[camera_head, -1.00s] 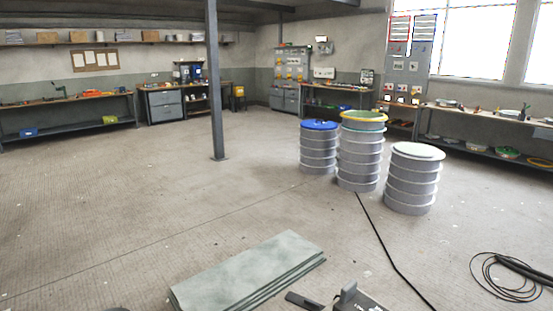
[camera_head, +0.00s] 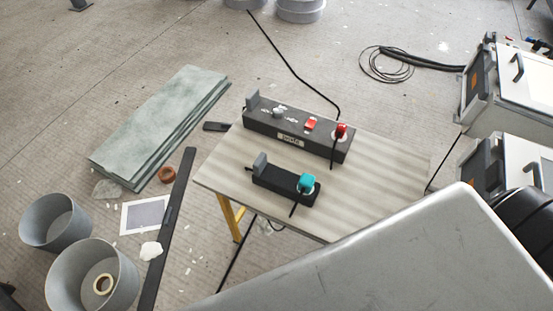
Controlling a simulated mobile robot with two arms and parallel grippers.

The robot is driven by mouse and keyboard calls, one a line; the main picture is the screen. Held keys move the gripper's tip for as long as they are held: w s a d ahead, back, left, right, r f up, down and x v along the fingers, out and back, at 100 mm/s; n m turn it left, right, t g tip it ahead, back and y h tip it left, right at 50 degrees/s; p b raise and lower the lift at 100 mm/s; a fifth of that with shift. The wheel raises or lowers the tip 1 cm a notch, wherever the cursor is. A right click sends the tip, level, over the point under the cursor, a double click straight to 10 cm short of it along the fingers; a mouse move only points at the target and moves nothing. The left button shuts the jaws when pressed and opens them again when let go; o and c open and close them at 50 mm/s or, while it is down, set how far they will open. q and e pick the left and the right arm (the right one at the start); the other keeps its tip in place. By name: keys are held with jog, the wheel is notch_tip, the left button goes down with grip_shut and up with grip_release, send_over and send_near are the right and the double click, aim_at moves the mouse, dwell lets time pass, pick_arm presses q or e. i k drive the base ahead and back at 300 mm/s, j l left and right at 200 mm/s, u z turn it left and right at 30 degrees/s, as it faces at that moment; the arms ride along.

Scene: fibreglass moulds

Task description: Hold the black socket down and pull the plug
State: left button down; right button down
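The black socket (camera_head: 271,180) lies on a small wooden-topped table (camera_head: 375,175), nearer to me than a larger dark grey socket box (camera_head: 262,123). A teal plug (camera_head: 307,183) sits at the black socket's right end, with a dark cord hanging from it. A grey upright piece (camera_head: 260,162) stands at its left end. The larger box carries a red plug (camera_head: 341,131) at its right end and a red switch (camera_head: 311,124). Neither of my grippers shows. A large pale grey surface fills the lower right and hides part of the table.
White and grey machines (camera_head: 510,85) stand at the right. Two grey buckets (camera_head: 92,280), a dark bar (camera_head: 167,230) and stacked greenish sheets (camera_head: 160,125) lie left of the table. A black cable (camera_head: 295,70) crosses the floor behind it.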

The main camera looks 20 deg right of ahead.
aim_at(306, 182)
jog(key=z, duration=1.05)
